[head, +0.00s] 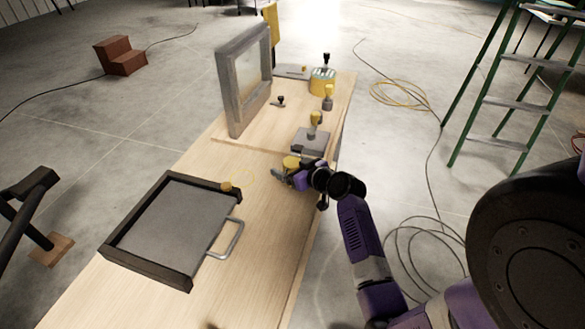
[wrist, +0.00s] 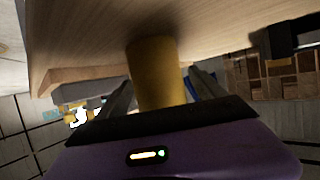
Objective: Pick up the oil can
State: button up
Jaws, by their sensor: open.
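A yellow cylindrical thing, which I take to be the oil can (head: 291,162), stands on the wooden workbench at my gripper (head: 283,176). In the wrist view the yellow body of the oil can (wrist: 156,70) rises between the two dark fingers of my gripper (wrist: 160,88). The fingers are spread, one to each side of it.
The light wooden workbench (head: 262,228) carries a dark-framed grey tray (head: 168,229) with a metal handle at front left. A grey upright frame (head: 236,100) stands farther back. Several small yellow-topped items line the far right side. A green ladder (head: 487,85) stands right of the bench.

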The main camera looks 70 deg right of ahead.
jog(key=shift+w+d+f, duration=0.25)
jog(key=shift+w+d, duration=0.05)
jog(key=shift+w, duration=0.25)
jog(key=shift+c, duration=0.5)
jog(key=c, duration=1.4)
jog(key=shift+c, duration=0.3)
notch_tip(320, 180, up, 20)
jog(key=b, duration=0.1)
jog(key=shift+f, duration=0.15)
